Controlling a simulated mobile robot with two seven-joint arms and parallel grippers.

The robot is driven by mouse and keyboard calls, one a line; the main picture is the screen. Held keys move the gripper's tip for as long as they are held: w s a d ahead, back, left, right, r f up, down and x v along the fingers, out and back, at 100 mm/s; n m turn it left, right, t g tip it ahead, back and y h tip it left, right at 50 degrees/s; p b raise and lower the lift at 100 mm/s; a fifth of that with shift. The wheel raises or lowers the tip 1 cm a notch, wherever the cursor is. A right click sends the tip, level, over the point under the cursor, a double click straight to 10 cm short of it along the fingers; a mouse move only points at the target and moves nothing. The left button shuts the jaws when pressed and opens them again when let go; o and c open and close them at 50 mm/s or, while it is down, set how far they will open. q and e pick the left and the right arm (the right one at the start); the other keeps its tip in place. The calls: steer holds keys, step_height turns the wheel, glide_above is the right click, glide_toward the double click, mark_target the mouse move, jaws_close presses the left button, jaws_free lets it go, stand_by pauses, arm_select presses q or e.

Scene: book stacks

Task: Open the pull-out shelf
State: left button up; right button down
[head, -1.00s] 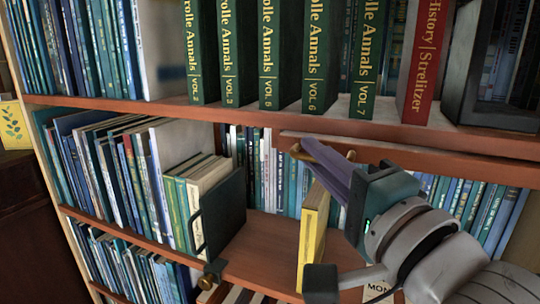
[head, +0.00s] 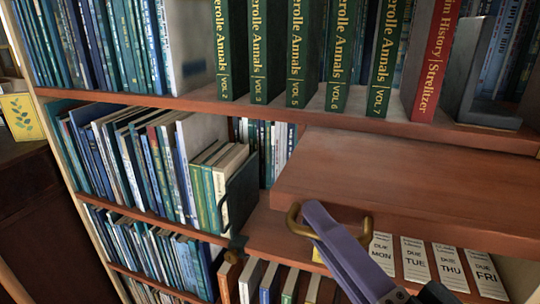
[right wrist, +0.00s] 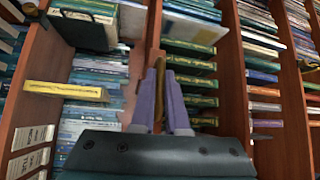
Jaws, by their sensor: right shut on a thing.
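The pull-out shelf (head: 400,180) is a reddish-brown wooden board below the row of green volumes. It juts out toward me from the bookcase. Its brass handle (head: 292,222) is on the front edge. The purple fingers of my right gripper (head: 318,212) are closed around the handle, hiding part of it. The right wrist view also shows the right gripper (right wrist: 161,76) with the brass handle between its fingers. My left gripper is not in view.
Green volumes (head: 297,55) and a red book (head: 435,60) stand on the fixed shelf above. A dark bookend (head: 240,195) holds books at the left. A yellow book (right wrist: 66,90) shows in the right wrist view.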

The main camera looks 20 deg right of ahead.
steer(key=s+a, duration=0.4)
steer(key=s, duration=0.2)
steer(key=shift+p, duration=0.45)
steer(key=shift+w+r, duration=0.1)
steer(key=c, duration=1.2)
jaws_free()
steer(key=b+v, duration=0.1)
steer(key=v, duration=0.9)
